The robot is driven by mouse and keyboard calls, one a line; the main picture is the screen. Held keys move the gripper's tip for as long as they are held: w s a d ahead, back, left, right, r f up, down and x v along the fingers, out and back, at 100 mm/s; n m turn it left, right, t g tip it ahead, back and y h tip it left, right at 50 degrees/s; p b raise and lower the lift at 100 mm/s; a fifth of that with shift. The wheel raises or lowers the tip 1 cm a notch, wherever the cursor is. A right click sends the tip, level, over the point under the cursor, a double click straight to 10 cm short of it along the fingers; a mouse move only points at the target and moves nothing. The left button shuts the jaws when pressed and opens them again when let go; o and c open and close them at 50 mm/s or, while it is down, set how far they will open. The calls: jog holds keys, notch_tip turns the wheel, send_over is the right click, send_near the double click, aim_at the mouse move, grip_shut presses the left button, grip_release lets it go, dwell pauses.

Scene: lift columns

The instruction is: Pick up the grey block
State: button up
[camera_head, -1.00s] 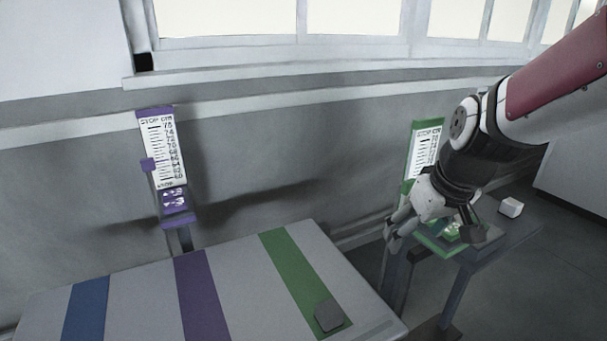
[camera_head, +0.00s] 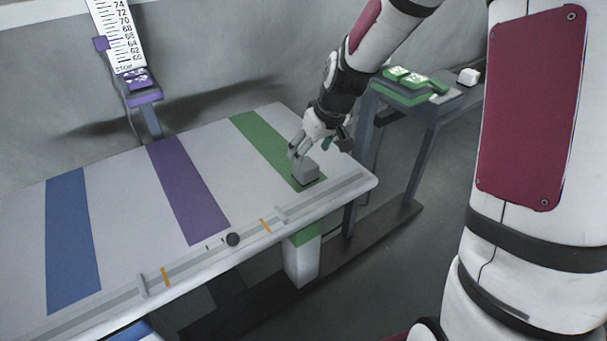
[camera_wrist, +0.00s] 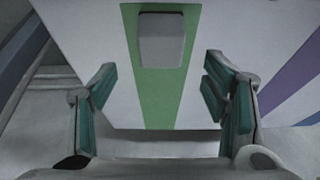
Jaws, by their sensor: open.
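The grey block (camera_head: 306,172) sits on the green stripe (camera_head: 262,138) near the front right of the table top. My gripper (camera_head: 314,158) is beside and partly in front of the block in the head view. In the wrist view the block (camera_wrist: 162,40) lies on the green stripe, beyond the fingertips and roughly centred between them. My gripper (camera_wrist: 160,85) is open there, its two green-padded fingers wide apart with nothing between them. I cannot tell the exact height of the fingers above the table.
The table (camera_head: 120,190) also has a purple stripe (camera_head: 188,190) and a blue stripe (camera_head: 72,240). A side stand (camera_head: 425,105) with green parts and a white block (camera_head: 469,76) is at the back right.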

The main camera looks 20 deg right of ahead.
aim_at(306, 163)
jog(key=shift+s+b+x, duration=0.1)
jog(key=shift+b+x, duration=0.5)
jog(key=shift+x, duration=1)
jog(key=shift+s+b+x, duration=0.15)
jog(key=shift+b+x, duration=0.4)
jog(key=shift+x, duration=1)
grip_shut()
